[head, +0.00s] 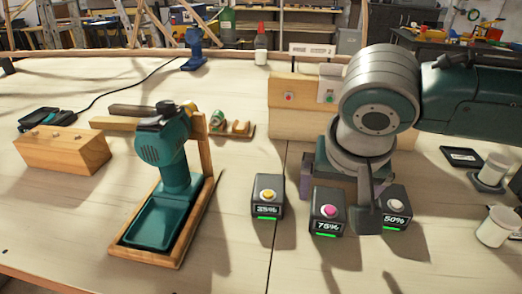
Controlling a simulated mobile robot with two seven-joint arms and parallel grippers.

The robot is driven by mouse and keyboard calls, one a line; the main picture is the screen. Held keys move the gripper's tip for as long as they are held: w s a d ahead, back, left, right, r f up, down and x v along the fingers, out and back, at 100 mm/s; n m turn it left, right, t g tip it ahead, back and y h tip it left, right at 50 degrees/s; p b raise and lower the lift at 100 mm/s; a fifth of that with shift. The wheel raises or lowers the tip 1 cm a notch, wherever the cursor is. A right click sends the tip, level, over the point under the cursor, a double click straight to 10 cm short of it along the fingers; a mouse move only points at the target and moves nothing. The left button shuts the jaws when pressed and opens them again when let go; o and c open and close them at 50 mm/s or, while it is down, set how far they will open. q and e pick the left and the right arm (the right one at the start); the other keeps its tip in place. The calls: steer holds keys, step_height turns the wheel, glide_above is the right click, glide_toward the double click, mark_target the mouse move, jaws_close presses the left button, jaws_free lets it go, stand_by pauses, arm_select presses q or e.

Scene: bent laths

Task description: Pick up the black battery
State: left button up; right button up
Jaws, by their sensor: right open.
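Three small black battery-like boxes stand on the table: one reading 25% with a yellow button (268,196), one reading 75% with a pink button (327,212), and one reading 50% with a pale button (396,207). I cannot tell which of them is the black battery. My right gripper (347,195) points down, open, close above and behind the 75% box. One dark finger hangs between the 75% and 50% boxes and overlaps the 50% box in the picture. Nothing shows between the fingers. My left gripper is not in view.
A green drill (171,152) stands in a wooden-framed tray (146,257) on the left. A wooden block (62,152) and a black corded device (45,118) lie farther left. White cups (495,228) stand at the right. The table front is clear.

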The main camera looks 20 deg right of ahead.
mark_target(330, 202)
steer(key=x, duration=0.3)
steer(key=shift+w+f+b, duration=0.2)
steer(key=shift+f+b, duration=0.1)
steer(key=shift+b, duration=0.1)
jaws_close()
stand_by(0.5)
